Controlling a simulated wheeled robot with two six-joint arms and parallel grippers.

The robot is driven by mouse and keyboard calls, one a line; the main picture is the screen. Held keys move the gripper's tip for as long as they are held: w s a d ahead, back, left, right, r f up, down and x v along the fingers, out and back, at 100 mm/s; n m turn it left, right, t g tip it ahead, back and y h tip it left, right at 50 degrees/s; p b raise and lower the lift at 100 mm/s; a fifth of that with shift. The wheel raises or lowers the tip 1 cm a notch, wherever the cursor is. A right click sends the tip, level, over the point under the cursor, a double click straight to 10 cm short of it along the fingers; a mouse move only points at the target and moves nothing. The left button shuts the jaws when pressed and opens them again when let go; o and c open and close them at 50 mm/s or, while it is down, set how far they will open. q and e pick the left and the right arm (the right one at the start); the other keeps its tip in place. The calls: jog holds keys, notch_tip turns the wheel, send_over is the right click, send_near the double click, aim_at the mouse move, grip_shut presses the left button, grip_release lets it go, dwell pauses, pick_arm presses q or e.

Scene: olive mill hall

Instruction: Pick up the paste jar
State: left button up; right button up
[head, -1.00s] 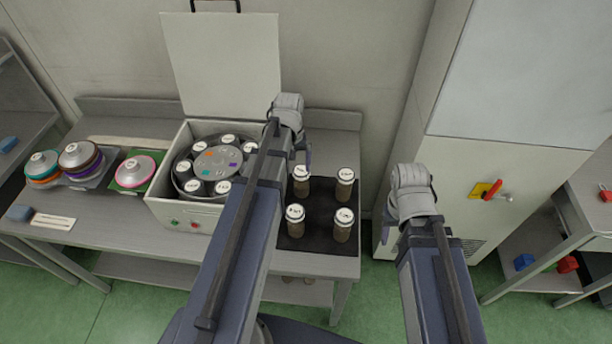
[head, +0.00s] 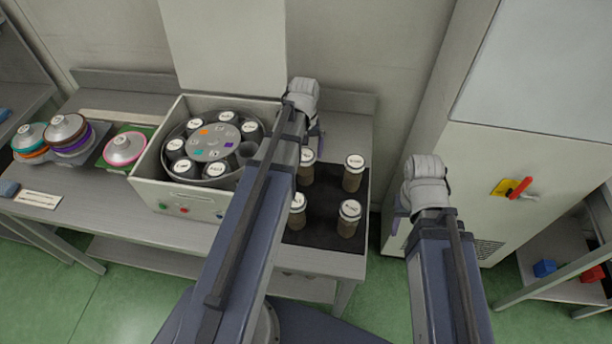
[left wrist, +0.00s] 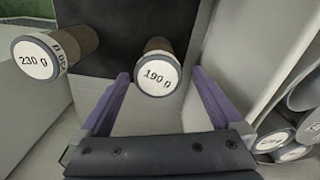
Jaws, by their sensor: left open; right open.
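Several brown jars with white lids stand on a black mat (head: 325,206): front right (head: 348,222), back right (head: 352,178), back left (head: 306,171) and front left (head: 297,214). The two left jars are partly covered by my left arm. My left gripper (head: 314,138) is open, above the mat's back left side. In the left wrist view, a jar lid reading 190 g (left wrist: 156,75) lies in line with the gap between the open fingers (left wrist: 160,78); I see no contact. A jar reading 230 g (left wrist: 40,59) is to its left. My right gripper (head: 399,212) is open and empty, right of the bench.
An open-lidded box (head: 180,200) with a round carousel of labelled cups stands left of the mat. Farther left are stacked coloured discs (head: 66,138). A tall cabinet (head: 500,160) with a red-handled switch (head: 518,188) stands at the right.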

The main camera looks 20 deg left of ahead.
aim_at(305, 168)
pick_arm(q)
jog(key=shift+w+f, duration=0.1)
jog(key=shift+f, duration=0.05)
notch_tip(305, 168, down, 8)
jog(key=b, duration=0.8)
jog(key=shift+d, duration=0.1)
jog(key=shift+r, duration=0.2)
jog(key=shift+c, duration=0.2)
jog(key=c, duration=1.5)
